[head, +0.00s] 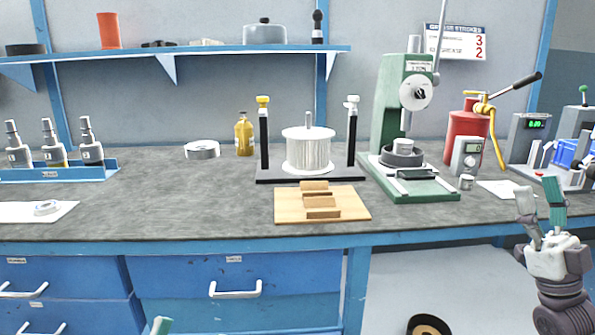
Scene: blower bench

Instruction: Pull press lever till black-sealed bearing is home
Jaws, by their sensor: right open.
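The green arbor press (388,105) stands at the right of the bench. Its thin grey press lever (441,40) points up from the press head, beside the sign. On the press base sits a dark round piece (401,158) with a light grey cylinder (402,145) on it, below the ram (406,121). I cannot tell whether a black-sealed bearing is there or how deep it sits. My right gripper (539,194) is open and empty in front of the bench's right part, apart from the lever. Only a teal fingertip of my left gripper (160,326) shows at the bottom edge.
A red pump (465,130) with a black-tipped handle stands right of the press. A rotor on a stand (307,150) and a wooden block (345,204) are left of it. A ring (46,207) lies on a white sheet.

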